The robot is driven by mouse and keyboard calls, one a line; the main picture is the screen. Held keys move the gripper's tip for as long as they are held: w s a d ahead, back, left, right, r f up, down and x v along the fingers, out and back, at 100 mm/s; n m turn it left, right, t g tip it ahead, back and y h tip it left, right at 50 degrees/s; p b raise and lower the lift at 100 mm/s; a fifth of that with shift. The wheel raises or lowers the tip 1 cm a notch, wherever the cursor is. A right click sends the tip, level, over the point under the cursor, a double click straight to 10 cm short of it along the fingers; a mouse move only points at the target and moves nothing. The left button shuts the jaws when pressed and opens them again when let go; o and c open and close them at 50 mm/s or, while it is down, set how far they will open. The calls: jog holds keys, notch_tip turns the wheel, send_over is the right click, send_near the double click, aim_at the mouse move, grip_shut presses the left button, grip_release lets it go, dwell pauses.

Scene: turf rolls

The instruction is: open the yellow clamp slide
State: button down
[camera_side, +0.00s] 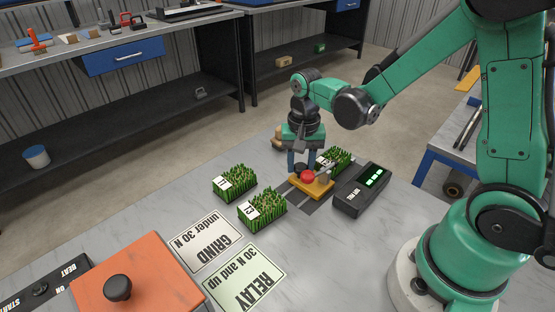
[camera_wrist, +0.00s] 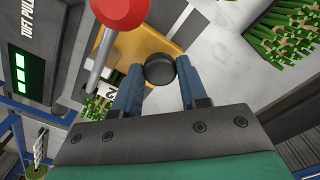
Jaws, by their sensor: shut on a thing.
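The yellow clamp slide (camera_side: 318,190) lies on the grey table beside the dark box with green lights. It also shows in the wrist view (camera_wrist: 140,42). A black round knob (camera_wrist: 160,68) stands on it, and a lever with a red ball (camera_wrist: 122,12) rises next to it. The red ball (camera_side: 307,177) shows in the side view too. My gripper (camera_wrist: 160,80) points down at the slide, its two blue-grey fingers on either side of the knob, shut on it. In the side view my gripper (camera_side: 303,166) partly hides the knob. One turf piece (camera_side: 336,160) is just behind the slide.
Turf pieces marked 11 (camera_side: 234,184) and 13 (camera_side: 262,209) stand left of the slide. The dark tuft-puller box (camera_side: 362,190) is close on its right. GRIND (camera_side: 206,240) and RELAY (camera_side: 244,278) cards lie in front.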

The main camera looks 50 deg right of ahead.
jog(key=a, duration=0.3)
jog(key=shift+c, duration=2.3)
grip_release()
jog(key=shift+d, duration=0.1)
jog(key=shift+r, duration=0.1)
jog(key=shift+r, duration=2.75)
